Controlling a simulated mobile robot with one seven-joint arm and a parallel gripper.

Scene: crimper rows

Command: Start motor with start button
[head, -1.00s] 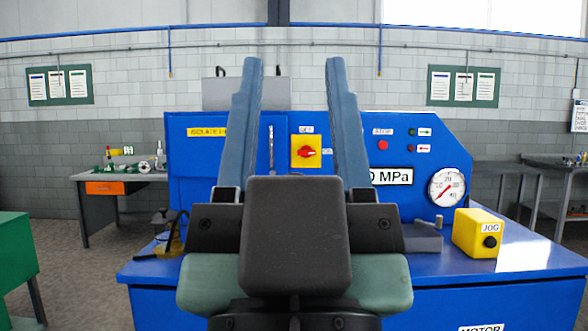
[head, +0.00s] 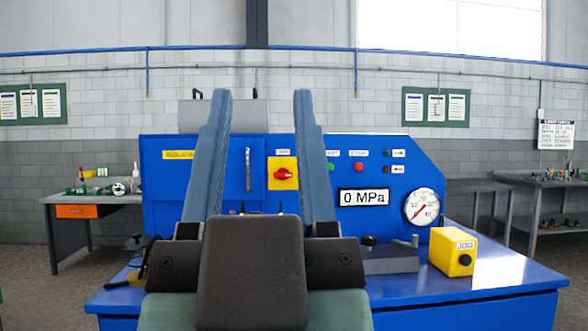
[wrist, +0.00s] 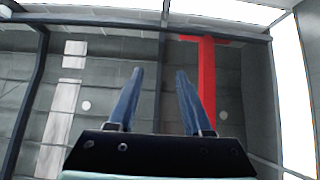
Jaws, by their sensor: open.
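The blue machine (head: 400,230) stands ahead in the head view. On its panel a small green button (head: 333,167) shows just right of my right finger, under a label too small to read surely. A red button (head: 359,167) sits beside it on the right. My gripper (head: 262,95) is open and empty, its two long blue fingers pointing up in front of the panel. It also shows in the wrist view (wrist: 160,72), pointing at the ceiling. The fingers hide parts of the panel.
A red rotary switch on a yellow plate (head: 283,173) shows between the fingers. The display (head: 364,197) reads 0 MPa beside a round gauge (head: 422,207). A yellow JOG box (head: 453,252) stands on the blue tabletop. Benches stand left and right.

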